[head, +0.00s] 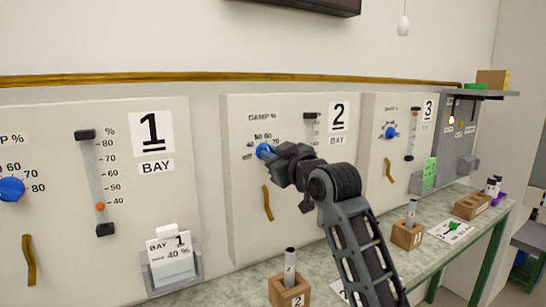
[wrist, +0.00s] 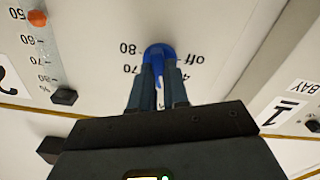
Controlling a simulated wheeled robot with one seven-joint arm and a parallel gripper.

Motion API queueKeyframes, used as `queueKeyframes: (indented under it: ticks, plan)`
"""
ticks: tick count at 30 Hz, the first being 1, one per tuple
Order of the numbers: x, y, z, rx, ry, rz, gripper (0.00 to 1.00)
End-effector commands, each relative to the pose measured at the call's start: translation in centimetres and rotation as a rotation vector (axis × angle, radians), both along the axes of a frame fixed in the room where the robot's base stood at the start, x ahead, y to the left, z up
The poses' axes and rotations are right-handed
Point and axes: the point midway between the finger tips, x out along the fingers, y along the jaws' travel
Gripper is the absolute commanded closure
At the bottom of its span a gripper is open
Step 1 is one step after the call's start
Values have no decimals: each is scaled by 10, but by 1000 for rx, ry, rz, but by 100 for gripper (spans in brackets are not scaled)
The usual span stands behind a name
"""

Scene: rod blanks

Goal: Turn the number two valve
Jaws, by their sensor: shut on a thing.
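The number two valve is a blue round knob (head: 263,151) on the panel (head: 240,210) marked 2 BAY, under the label "DAMP %" with a number scale around it. In the wrist view the blue knob (wrist: 160,52) shows upside down near "off", 70 and 80. My gripper (head: 273,154) reaches to this knob from the right. In the wrist view its two fingers (wrist: 158,88) are shut on the knob's blue grip. The fingers hide part of the grip, so its exact pointing is hard to tell.
Panel 1 (head: 60,120) is at left with its own blue knob (head: 10,189); panel 3 (head: 375,180) is at right. A slider (head: 311,130) is beside my gripper. Wooden blocks with rods (head: 290,292) stand on the bench (head: 325,262) below.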

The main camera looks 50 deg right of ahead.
Motion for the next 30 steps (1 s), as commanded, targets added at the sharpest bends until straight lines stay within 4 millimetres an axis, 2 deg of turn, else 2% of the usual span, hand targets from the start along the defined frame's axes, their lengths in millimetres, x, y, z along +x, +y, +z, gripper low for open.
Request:
queueKeyframes:
  ticks: [11,30]
  plan:
    - [1,1,-3,-214,59,1,100]
    - [0,2,-4,-798,227,2,100]
